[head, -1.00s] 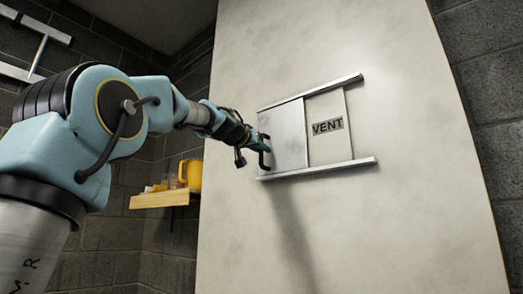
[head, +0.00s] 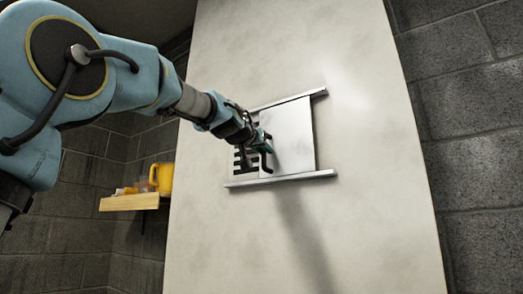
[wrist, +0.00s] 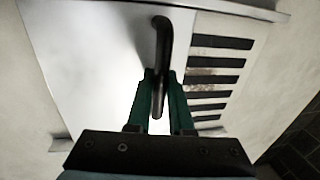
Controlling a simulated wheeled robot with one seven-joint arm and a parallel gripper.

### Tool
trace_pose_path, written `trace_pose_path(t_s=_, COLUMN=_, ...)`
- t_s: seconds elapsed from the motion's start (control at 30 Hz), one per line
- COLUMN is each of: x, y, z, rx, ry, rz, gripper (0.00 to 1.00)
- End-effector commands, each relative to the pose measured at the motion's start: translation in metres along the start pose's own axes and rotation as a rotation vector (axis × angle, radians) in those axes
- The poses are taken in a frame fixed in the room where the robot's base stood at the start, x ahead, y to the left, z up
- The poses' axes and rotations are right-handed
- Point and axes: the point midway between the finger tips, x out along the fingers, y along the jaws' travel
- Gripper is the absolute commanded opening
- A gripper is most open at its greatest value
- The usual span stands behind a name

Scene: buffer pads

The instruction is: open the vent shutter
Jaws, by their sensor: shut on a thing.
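The vent shutter (head: 292,136) is a pale metal plate between two horizontal rails on the large light panel. It stands at the right end of the rails in the head view. Dark vent slots (head: 240,160) show to its left; in the wrist view several slots (wrist: 215,78) lie uncovered beside the plate (wrist: 95,60). A dark bar handle (wrist: 161,50) stands on the plate's edge near the slots. My gripper (wrist: 161,82) has green fingers on both sides of the handle and is shut on it. The VENT label is out of sight.
The upper rail (head: 290,99) and lower rail (head: 285,179) run above and below the plate. Grey block walls stand around the panel.

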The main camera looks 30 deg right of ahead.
Motion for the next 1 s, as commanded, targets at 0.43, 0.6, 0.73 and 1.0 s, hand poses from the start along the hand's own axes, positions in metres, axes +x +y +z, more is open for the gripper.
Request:
trace_pose_path(t_s=0.43, x=0.000, y=0.000, z=0.000, rx=0.000, ry=0.000, rz=0.000, gripper=0.49)
trace_pose_path(t_s=0.6, x=-0.001, y=-0.001, z=0.000, rx=0.001, ry=0.000, rz=-0.001, gripper=0.49)
trace_pose_path(t_s=0.73, x=-0.009, y=-0.001, z=0.002, rx=0.002, ry=0.001, rz=-0.002, gripper=0.49)
trace_pose_path(t_s=1.0, x=-0.056, y=0.000, z=0.006, rx=0.002, ry=0.004, rz=-0.002, gripper=0.49)
